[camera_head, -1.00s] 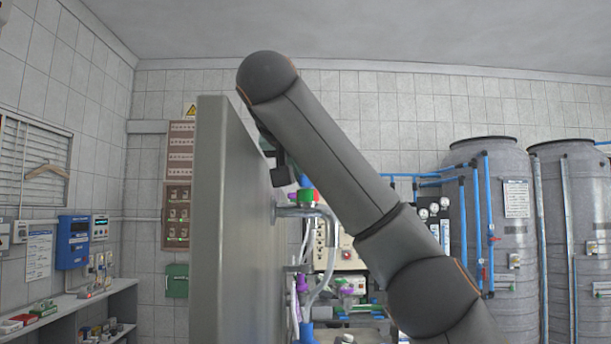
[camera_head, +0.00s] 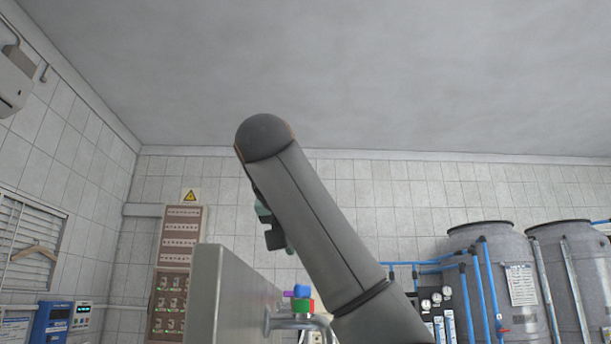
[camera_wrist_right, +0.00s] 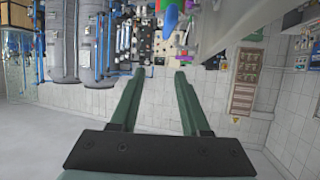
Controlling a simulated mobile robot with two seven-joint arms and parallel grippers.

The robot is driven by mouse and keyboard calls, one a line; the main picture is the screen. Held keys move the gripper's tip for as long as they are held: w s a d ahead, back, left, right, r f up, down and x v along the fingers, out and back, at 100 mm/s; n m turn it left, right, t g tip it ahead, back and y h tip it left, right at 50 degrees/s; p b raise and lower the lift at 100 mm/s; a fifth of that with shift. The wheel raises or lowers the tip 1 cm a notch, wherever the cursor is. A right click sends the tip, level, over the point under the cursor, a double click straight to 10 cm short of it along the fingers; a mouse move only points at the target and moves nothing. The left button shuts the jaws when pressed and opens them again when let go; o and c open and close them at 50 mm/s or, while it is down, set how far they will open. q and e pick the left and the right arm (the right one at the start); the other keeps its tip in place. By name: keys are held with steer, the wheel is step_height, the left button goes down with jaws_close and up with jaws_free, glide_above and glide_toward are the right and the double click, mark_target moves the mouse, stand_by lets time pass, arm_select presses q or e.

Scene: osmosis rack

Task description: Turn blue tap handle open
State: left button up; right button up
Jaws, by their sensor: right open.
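The blue tap handle (camera_head: 301,291) sits low in the middle of the head view, beside purple, green and red parts on top of a metal pipe (camera_head: 292,323) by the grey panel. In the right wrist view, which looks upside down, a blue part (camera_wrist_right: 171,18), likely this handle, shows at the top beyond the fingertips. My right gripper (camera_wrist_right: 160,73) is open with nothing between its green fingers. In the head view it is mostly hidden behind my arm, above and slightly left of the handle, apart from it. My left gripper is not in view.
The grey panel (camera_head: 206,300) stands upright just left of the tap. Large grey tanks (camera_head: 490,265) with blue pipes and gauges stand at the right. A brown board (camera_head: 178,255) hangs on the tiled wall. The space above the panel is free.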

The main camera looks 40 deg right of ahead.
steer(key=s+a+r, duration=0.6)
steer(key=s+a, duration=0.1)
steer(key=s, duration=0.2)
steer(key=shift+a+r, duration=0.2)
steer(key=shift+r, duration=0.2)
